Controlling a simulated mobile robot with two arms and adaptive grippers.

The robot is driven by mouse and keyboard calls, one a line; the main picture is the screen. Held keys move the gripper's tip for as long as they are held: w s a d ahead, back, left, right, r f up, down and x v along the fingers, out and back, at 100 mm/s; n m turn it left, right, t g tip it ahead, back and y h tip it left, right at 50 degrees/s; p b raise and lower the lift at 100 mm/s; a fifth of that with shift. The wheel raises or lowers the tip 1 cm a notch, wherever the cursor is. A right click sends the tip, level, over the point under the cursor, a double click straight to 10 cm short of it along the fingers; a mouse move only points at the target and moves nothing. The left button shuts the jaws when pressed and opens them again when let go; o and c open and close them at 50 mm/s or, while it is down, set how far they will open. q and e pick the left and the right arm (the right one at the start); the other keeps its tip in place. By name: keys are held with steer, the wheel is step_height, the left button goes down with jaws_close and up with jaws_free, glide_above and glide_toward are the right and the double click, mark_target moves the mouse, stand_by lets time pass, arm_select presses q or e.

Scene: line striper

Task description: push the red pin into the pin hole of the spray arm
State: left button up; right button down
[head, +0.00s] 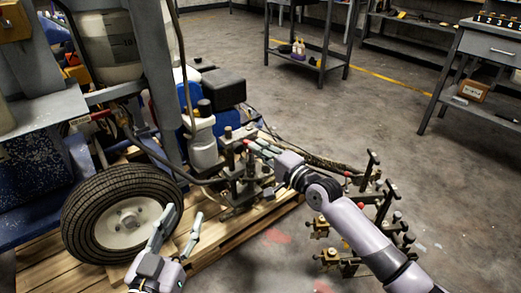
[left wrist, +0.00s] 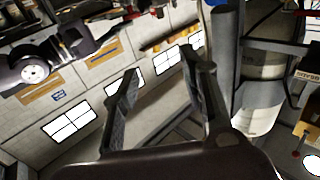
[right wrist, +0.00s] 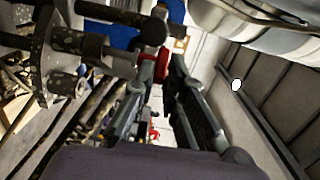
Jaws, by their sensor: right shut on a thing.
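My right gripper (head: 257,149) is at the metal bracket assembly of the spray arm (head: 240,172), beside the machine. In the right wrist view its fingers (right wrist: 157,82) are closed around a red piece, which looks like the red pin (right wrist: 154,63). The pin is right beside the dark metal rods and blocks of the spray arm (right wrist: 92,42). I cannot make out the pin hole or tell whether the pin's tip is in it. My left gripper (head: 183,214) is open and empty, in front of the machine's wheel.
The black-tyred wheel (head: 122,213) and the wooden pallet (head: 205,250) are close to my left gripper. Several metal spray parts (head: 365,210) stand on the floor beyond my right arm. A shelf cart (head: 308,58) and grey workbench (head: 490,50) are farther back.

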arm_select(q)
step_height(320, 180, down, 7)
steer(key=s+a+g+y+p, duration=0.1)
steer(key=g, duration=0.3)
steer(key=shift+s+a, duration=0.25)
steer(key=shift+s, duration=0.1)
stand_by(1.3)
steer(key=shift+s+a+f+y+p, duration=0.1)
steer(key=shift+s+f+y+p, duration=0.1)
steer(key=shift+f+y+p, duration=0.15)
stand_by(0.8)
steer(key=shift+r, duration=0.15)
stand_by(0.3)
steer(key=s+a+f+g+y+p, duration=0.1)
steer(key=s+a+f+g+p, duration=0.1)
steer(key=s+f+g, duration=0.5)
steer(key=shift+s+a+f+n+y, duration=0.35)
steer(key=shift+s+a+f, duration=0.2)
steer(key=shift+s+a, duration=0.4)
stand_by(2.7)
